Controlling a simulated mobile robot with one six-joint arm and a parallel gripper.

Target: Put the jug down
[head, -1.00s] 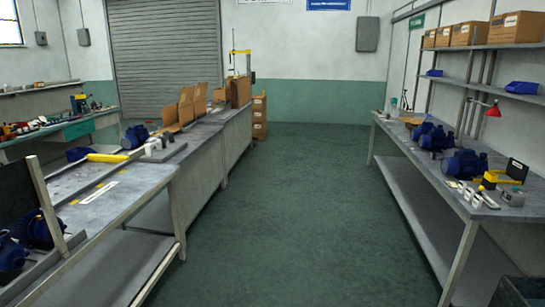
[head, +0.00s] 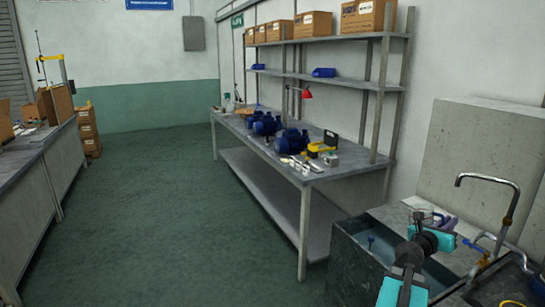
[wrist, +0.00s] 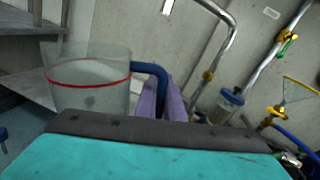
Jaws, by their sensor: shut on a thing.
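The jug (wrist: 90,85) is clear, with a red line around it and a blue handle (wrist: 152,70). It fills the left of the wrist view and looks roughly upright. My gripper (wrist: 163,100) has purple fingers shut on the blue handle. In the head view my gripper (head: 449,223) is at the lower right, over the sink area. The jug is small and hard to make out there. The underside of the jug is hidden by my wrist in the wrist view.
A dark stone sink (head: 350,246) holds water, with a curved metal tap (head: 490,180) at its right. A workbench (head: 245,133) with blue pumps (head: 290,140) stands beyond. A jar with a blue lid (wrist: 229,103) is near the tap. The green floor at left is clear.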

